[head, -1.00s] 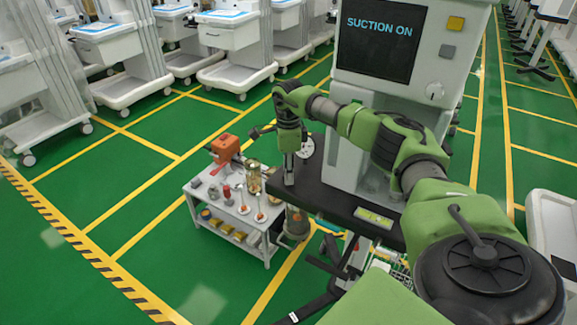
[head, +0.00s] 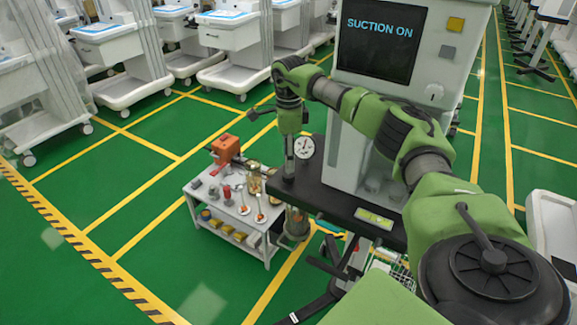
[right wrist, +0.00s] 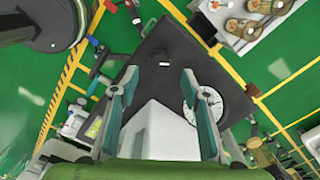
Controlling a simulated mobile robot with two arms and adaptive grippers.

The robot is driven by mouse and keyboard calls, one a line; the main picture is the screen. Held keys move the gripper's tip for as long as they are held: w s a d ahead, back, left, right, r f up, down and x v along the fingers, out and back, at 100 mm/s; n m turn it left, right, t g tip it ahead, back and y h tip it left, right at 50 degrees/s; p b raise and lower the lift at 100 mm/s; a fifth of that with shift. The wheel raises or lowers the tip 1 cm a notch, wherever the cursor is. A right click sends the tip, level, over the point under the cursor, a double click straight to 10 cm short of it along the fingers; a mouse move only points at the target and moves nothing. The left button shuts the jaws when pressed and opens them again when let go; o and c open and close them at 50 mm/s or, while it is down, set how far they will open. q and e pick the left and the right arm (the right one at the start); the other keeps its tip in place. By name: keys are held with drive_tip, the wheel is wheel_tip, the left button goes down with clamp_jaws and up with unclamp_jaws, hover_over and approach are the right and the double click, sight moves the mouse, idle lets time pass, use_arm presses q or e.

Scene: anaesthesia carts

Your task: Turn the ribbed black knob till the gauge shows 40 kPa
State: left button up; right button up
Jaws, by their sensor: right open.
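The white round gauge (head: 304,147) stands at the far left of the black worktop, close to my right gripper. Its marks and needle are too small to read. In the right wrist view the dial (right wrist: 189,107) is partly covered by one finger. My right gripper (head: 289,172) points down over the worktop's left end in the head view. In the right wrist view its two fingers (right wrist: 159,77) are apart with nothing held between them. My left gripper is not in view.
The white machine (head: 350,155) rises from the black worktop (head: 325,200); its screen (head: 378,38) reads "SUCTION ON". A grey side table (head: 218,210) with an orange device (head: 226,148) and several small items stands to the left. Green floor is clear further left.

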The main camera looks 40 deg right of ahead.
wheel_tip(320, 180, up, 6)
idle(0.7)
